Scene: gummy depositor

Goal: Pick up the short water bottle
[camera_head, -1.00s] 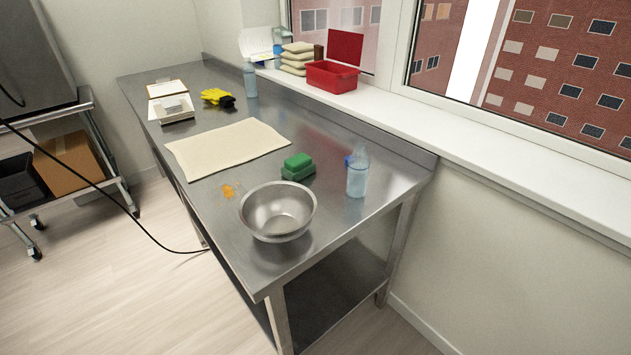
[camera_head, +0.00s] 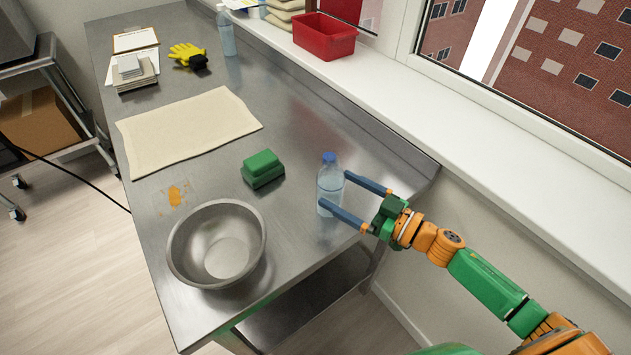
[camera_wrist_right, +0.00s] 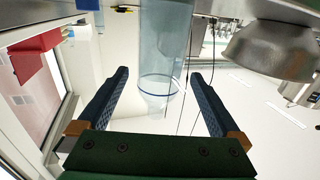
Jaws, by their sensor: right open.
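The short water bottle (camera_head: 329,187) is clear with a blue cap and stands upright on the steel table near its right edge. My right gripper (camera_head: 335,188) is open, coming from the right, with one blue finger in front of the bottle and the other behind it. In the right wrist view the bottle (camera_wrist_right: 165,50) appears upside down, between the two open fingers (camera_wrist_right: 163,80). I cannot tell whether either finger touches it. My left gripper is not in view.
A steel bowl (camera_head: 182,268) and a green sponge (camera_head: 262,165) stand left of the bottle. A beige mat (camera_head: 185,130), yellow gloves (camera_head: 186,53) and another bottle (camera_head: 227,35) are farther back. A red bin (camera_head: 325,40) sits on the windowsill (camera_head: 470,135).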

